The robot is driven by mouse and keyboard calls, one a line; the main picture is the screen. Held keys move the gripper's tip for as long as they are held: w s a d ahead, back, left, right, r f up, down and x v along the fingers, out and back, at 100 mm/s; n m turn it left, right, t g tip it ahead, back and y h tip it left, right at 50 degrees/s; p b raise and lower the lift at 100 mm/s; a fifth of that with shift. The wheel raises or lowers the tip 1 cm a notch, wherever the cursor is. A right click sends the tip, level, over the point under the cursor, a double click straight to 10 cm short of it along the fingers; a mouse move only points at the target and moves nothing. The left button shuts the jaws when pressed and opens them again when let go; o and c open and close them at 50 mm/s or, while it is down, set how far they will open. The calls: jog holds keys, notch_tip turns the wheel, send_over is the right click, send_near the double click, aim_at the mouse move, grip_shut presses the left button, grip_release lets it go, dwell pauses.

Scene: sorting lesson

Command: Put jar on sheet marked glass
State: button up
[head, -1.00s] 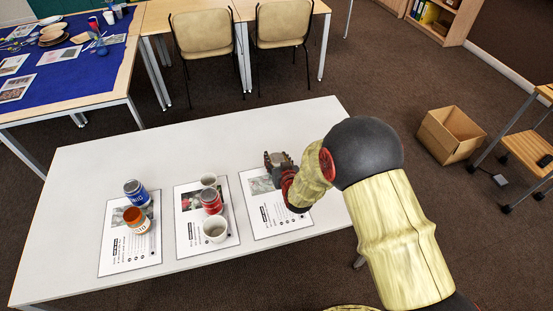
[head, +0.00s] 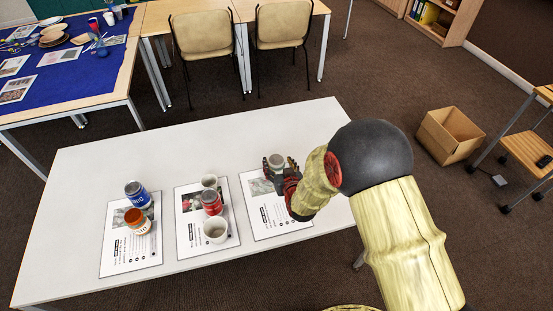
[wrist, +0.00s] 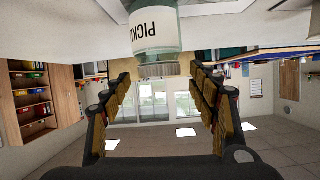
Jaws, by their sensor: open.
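A greenish glass jar (head: 277,160) stands on the upper picture part of the right-hand sheet (head: 283,224), whose print is too small to read. In the wrist view, which is upside down, the jar (wrist: 155,28) shows a white label beginning "PICK" and a pale lid. My gripper (head: 281,168) is open beside the jar on its near side. Its fingers are spread, with a visible gap to the jar in the wrist view. The jar looks upright and free of the fingers.
The middle sheet (head: 188,228) bears a red can (head: 212,202) and two white cups. The white table (head: 110,165) is clear behind the sheets.

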jog(key=p+v, duration=0.2)
jog(key=v, duration=0.7)
jog(key=s+d+r+m+g+h, duration=0.15)
jog(key=d+r, duration=0.25)
jog(key=r, duration=0.4)
jog(key=s+d+r+g+h, duration=0.15)
jog(key=d+r, duration=0.25)
jog(key=r, duration=0.4)
jog(key=s+d+r+g, duration=0.1)
jog(key=s+d+r, duration=0.1)
jog(key=s, duration=0.6)
jog(key=s+d+r+g, duration=0.2)
jog(key=s+r, duration=0.3)
jog(key=s, duration=0.3)
jog(key=s+d+r+g, duration=0.1)
jog(key=s+d+r, duration=0.2)
jog(key=s, duration=0.5)
jog(key=shift+s+d+m+h, duration=0.2)
jog(key=shift+d+m+h, duration=0.25)
jog(key=shift+d, duration=0.2)
